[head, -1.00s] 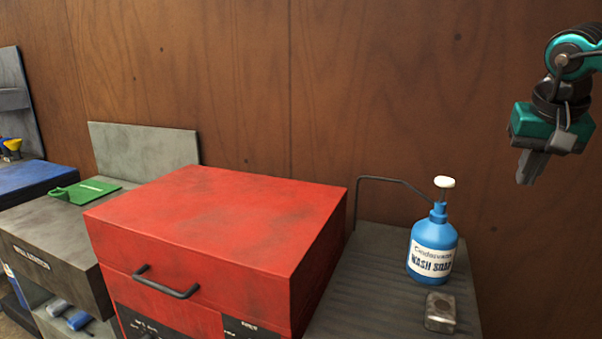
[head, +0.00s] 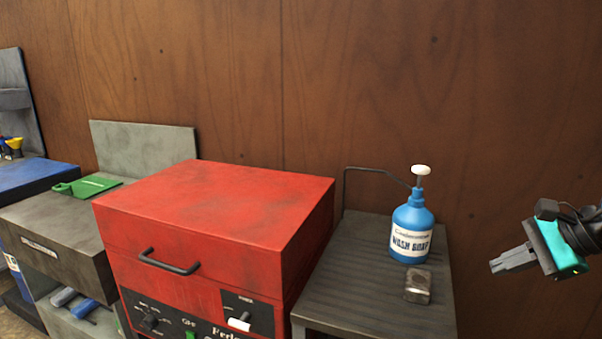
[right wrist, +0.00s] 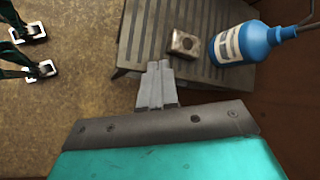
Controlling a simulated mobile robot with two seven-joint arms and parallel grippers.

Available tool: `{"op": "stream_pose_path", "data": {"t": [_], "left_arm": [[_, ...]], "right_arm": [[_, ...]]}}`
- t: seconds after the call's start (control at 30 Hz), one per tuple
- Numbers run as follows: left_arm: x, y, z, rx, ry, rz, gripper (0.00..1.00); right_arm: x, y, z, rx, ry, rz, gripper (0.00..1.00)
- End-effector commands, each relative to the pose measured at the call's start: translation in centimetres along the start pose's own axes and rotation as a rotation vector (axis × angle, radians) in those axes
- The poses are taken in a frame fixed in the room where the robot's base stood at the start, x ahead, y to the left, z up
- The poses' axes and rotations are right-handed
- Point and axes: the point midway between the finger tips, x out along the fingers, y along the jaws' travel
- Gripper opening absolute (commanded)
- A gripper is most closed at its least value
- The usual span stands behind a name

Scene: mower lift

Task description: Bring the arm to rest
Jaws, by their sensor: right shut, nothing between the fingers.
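My right gripper (head: 497,265) is at the right edge of the head view, its fingers pointing left. It is shut and empty. In the right wrist view its closed fingers (right wrist: 153,65) point toward the ribbed grey table, apart from the blue soap bottle and the small metal block. My left gripper is in neither view.
A blue wash soap bottle (head: 411,228) with a white pump and a small metal block (head: 418,287) stand on the ribbed grey table (head: 340,290). A red machine (head: 215,210) with a closed lid and black handle stands to the left. Brown floor (right wrist: 70,90) shows in the wrist view.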

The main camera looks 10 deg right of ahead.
Motion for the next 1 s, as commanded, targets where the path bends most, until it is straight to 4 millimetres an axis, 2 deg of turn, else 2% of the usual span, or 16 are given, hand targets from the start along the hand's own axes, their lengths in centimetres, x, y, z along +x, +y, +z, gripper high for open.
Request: {"op": "stream_pose_path", "data": {"t": [0.03, 0.2, 0.5, 0.67, 0.77, 0.8, 1.0], "left_arm": [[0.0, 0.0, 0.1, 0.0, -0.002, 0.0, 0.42], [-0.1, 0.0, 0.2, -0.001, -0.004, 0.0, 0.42], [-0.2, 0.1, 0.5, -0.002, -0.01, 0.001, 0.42], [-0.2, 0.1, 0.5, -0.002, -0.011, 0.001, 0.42], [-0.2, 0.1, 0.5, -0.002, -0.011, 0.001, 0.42], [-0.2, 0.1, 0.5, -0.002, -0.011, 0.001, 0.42], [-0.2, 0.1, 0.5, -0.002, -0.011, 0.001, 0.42]], "right_arm": [[1.3, 1.5, -0.6, 0.17, -0.068, -0.043, 0.0], [5.0, 5.6, -1.8, 0.767, -0.281, -0.161, 0.0], [11.4, 13.7, -2.9, 1.875, -0.645, -0.255, 0.0], [15.2, 18.9, -2.2, 2.482, -0.828, -0.24, 0.0], [17.6, 22.3, -0.9, 2.866, -0.932, -0.205, 0.0], [18.7, 23.6, -0.1, -2.952, 0.948, 0.181, 0.0], [22.9, 29.1, 4.7, -2.332, 0.697, 0.027, 0.0]]}}
